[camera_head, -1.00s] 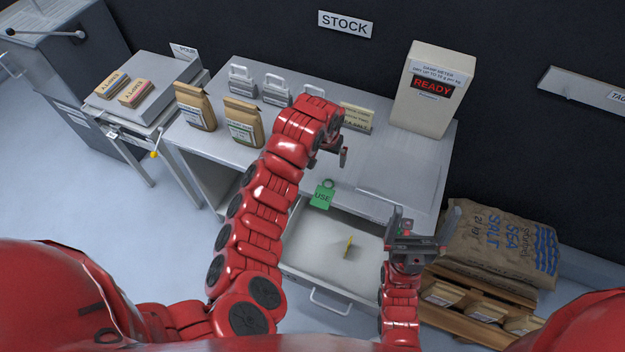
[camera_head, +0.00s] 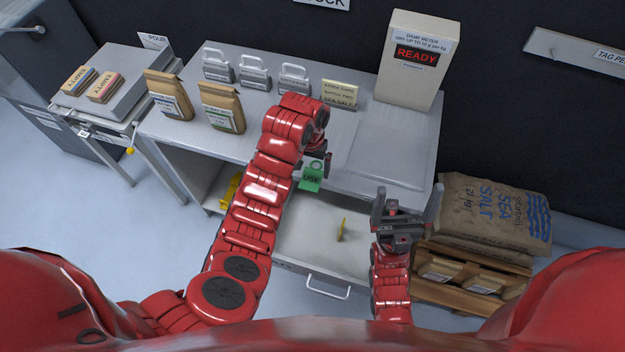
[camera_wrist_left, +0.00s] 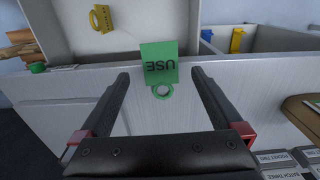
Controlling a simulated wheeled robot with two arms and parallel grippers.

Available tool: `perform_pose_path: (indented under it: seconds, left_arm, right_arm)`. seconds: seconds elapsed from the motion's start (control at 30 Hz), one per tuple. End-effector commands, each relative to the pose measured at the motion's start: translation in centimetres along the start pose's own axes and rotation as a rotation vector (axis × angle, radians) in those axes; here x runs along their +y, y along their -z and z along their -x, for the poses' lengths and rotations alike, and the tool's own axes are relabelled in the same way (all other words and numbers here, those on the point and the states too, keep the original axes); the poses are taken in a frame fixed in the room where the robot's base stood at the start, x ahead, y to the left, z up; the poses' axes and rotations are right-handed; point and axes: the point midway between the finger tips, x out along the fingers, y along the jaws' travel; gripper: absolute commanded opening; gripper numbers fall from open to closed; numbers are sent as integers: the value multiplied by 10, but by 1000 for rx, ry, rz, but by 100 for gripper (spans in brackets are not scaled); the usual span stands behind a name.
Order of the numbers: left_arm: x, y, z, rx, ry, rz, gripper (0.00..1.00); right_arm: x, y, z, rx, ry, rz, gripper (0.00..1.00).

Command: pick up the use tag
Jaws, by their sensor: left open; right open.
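The green use tag (camera_head: 311,178) lies at the front edge of the table top, above the open drawer. In the left wrist view the tag (camera_wrist_left: 160,64) shows its lettering upside down, with its ring toward my gripper. My left gripper (camera_head: 318,168) is open and close to the tag. In the left wrist view its fingers (camera_wrist_left: 160,80) stand on either side of the tag's ring, with gaps on both sides. I cannot tell the height between them. My right gripper (camera_head: 407,212) is open and empty, in front of the table's right side.
The open drawer (camera_head: 345,267) holds a yellow tag (camera_head: 341,231). The damp meter (camera_head: 412,62), a sea salt card (camera_head: 339,95), metal-handled blocks and paper bags (camera_head: 221,108) stand on the table. A salt sack (camera_head: 495,213) lies on a pallet at right.

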Motion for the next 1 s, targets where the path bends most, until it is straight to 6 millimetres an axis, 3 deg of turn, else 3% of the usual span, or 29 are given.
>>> perform_pose_path:
  seconds: [0.17, 0.4, 0.6, 1.0]
  left_arm:
    - [0, 1, -5, 0, 1, 1, 100]
    - [1, 3, -29, -4, 1, 1, 100]
    - [1, 5, -48, -1, 0, 1, 100]
    - [0, 5, -54, 3, 1, 1, 100]
  right_arm:
    - [0, 1, -5, 0, 0, 0, 100]
    - [1, 4, -24, 0, 0, 0, 100]
    - [1, 5, -28, 0, 0, 0, 100]
    - [1, 5, -28, 0, 0, 0, 100]
